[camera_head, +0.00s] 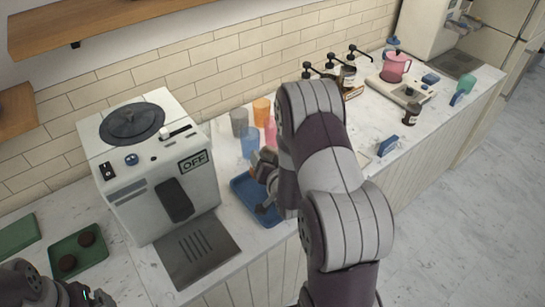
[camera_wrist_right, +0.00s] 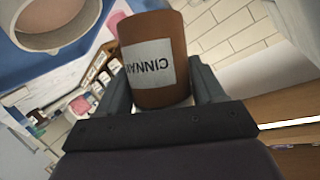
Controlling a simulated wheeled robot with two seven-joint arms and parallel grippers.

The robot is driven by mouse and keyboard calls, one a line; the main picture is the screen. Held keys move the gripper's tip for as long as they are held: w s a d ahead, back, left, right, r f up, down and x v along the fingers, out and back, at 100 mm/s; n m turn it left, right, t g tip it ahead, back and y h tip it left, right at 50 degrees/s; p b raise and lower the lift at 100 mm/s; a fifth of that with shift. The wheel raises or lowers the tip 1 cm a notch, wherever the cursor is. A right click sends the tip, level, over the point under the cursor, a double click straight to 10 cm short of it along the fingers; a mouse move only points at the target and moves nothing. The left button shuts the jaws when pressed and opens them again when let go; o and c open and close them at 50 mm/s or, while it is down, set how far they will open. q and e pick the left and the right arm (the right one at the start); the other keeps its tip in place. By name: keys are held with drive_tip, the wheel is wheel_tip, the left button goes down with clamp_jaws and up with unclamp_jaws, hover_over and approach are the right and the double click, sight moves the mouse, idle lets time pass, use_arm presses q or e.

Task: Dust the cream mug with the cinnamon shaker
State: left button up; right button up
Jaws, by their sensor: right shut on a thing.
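In the right wrist view, the brown cinnamon shaker (camera_wrist_right: 152,62) with its white label sits between the fingers of my right gripper (camera_wrist_right: 155,90), which is shut on it. The label reads upside down there. The cream mug (camera_wrist_right: 85,22) shows its open mouth at the upper left, on a blue surface, apart from the shaker. In the head view, my right gripper (camera_head: 265,168) is over the blue tray (camera_head: 239,186); my arm hides much of that area, and I cannot make out the mug there. My left gripper (camera_head: 92,297) is at the bottom left, partly cut off.
A coffee machine (camera_head: 140,190) marked OFF stands left of the tray. Behind the tray are blue (camera_head: 250,143), grey (camera_head: 239,122) and orange (camera_head: 262,110) cups. A green tray (camera_head: 92,262) with dark round items is at the left. Pump bottles (camera_head: 347,77) stand farther back.

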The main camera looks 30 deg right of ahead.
drive_tip(key=r+n+p, duration=0.1)
drive_tip(key=a+r+n+h+p, duration=0.1)
drive_tip(key=p, duration=0.1)
drive_tip(key=w+a+r+n+g+h+p, duration=0.1)
drive_tip(key=r+p, duration=0.1)
drive_tip(key=shift+w+a+n+g, duration=0.1)
drive_tip(key=shift+a+n+g, duration=0.05)
drive_tip(key=shift+n+g, duration=0.15)
